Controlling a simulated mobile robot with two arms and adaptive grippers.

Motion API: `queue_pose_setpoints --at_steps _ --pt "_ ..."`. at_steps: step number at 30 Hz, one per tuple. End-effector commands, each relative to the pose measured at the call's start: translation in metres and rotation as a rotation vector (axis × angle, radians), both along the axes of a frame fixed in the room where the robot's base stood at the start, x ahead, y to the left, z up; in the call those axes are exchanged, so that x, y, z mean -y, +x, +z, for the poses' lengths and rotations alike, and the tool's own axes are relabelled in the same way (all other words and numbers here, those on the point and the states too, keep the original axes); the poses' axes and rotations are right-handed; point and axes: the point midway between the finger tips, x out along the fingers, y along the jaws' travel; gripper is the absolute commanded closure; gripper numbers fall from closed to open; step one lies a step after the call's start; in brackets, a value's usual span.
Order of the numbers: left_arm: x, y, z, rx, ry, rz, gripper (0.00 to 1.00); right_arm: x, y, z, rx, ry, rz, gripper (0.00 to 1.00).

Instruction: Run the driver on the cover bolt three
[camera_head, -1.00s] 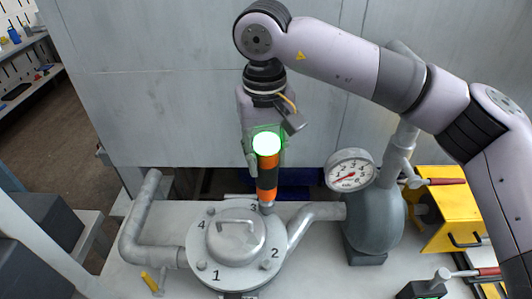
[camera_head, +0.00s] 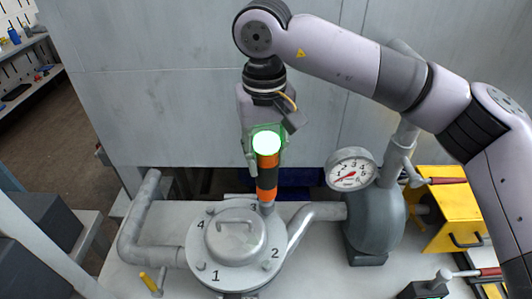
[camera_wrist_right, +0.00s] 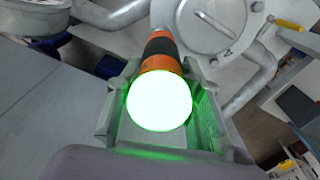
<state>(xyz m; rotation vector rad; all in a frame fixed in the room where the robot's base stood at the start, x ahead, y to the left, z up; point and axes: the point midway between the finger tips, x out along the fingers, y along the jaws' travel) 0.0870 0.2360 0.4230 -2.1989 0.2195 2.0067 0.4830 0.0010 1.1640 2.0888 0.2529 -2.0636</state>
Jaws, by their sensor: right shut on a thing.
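The driver (camera_head: 267,177) is an orange and black cylinder with a bright white-green glowing top. My right gripper (camera_head: 262,150) is shut on it and holds it upright. The driver's lower end is at the spot marked 3 on the round cover (camera_head: 222,262), at its far right edge; the bolt there is hidden under the tip. The cover has numbers 1 to 4, visible bolts by 1, 2 and 4, and a handle on top. In the right wrist view the driver (camera_wrist_right: 158,62) sits between the finger pads, and the cover (camera_wrist_right: 212,22) shows beyond it. My left gripper is not in view.
A pressure gauge (camera_head: 350,169) and a grey vessel (camera_head: 375,225) stand right of the cover. Pipes (camera_head: 140,225) run on both sides of it. A yellow box (camera_head: 455,205) is at the right. A grey wall rises behind.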

Motion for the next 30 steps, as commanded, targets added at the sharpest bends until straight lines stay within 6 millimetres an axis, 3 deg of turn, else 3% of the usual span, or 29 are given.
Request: queue_pose_setpoints --at_steps 30 --pt "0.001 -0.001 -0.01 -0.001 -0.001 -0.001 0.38 0.0 0.0 -0.011 0.002 0.001 0.0 1.0"
